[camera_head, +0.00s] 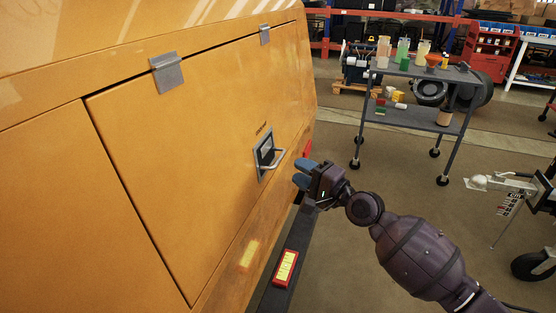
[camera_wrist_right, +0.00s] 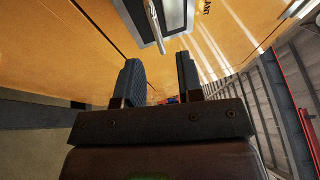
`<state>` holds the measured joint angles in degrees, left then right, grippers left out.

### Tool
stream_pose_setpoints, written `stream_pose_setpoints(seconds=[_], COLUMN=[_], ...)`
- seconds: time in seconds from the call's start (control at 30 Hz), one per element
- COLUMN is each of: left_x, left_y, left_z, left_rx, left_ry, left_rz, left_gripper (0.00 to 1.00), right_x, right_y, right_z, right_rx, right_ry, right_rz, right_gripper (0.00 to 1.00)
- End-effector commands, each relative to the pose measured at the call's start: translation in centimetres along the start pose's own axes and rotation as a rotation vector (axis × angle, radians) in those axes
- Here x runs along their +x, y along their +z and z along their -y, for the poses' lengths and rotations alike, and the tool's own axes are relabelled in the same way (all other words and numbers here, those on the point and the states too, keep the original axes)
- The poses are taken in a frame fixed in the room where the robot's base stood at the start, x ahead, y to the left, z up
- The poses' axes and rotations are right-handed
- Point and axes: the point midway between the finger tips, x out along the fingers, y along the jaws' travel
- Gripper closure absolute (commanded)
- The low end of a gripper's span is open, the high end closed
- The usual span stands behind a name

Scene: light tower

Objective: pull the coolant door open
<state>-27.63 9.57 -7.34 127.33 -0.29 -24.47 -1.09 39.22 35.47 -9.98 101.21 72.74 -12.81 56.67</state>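The coolant door (camera_head: 185,155) is a large yellow-orange panel on the side of the yellow body, hinged along its top edge, and it looks shut. Its metal latch handle (camera_head: 272,158) sits near the lower right part of the panel; it also shows at the top of the right wrist view (camera_wrist_right: 156,25). My right gripper (camera_head: 301,174) is just to the right of the handle, apart from it. In the right wrist view its two dark fingers (camera_wrist_right: 160,82) are spread with nothing between them, and the handle lies beyond the tips. My left gripper is not in view.
A grey cart (camera_head: 420,71) with bottles and small items stands behind at the right. A dark bumper with a yellow-and-red reflector (camera_head: 286,267) juts out below the door. A wheeled stand (camera_head: 500,184) is at the far right. Open floor lies between.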

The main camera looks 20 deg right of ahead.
Motion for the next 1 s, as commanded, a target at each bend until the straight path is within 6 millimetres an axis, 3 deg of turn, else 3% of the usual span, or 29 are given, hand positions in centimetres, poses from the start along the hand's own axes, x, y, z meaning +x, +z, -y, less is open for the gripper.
stream_pose_setpoints(seconds=[0.2,0.43,0.87,1.0], left_x=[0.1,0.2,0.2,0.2], left_y=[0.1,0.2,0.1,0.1], left_z=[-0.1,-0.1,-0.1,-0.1], left_rx=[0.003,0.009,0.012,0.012], left_ry=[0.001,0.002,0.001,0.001], left_rz=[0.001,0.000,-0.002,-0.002], left_gripper=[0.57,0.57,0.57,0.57], right_x=[3.9,6.5,7.4,7.4], right_y=[0.0,0.0,0.0,0.0], right_z=[-0.2,-0.3,-0.2,-0.2], right_rx=[0.001,0.001,-0.001,-0.001], right_ry=[0.000,0.002,0.002,0.002], right_rz=[0.000,0.000,-0.001,-0.001], right_gripper=[0.66,0.66,0.66,0.82])
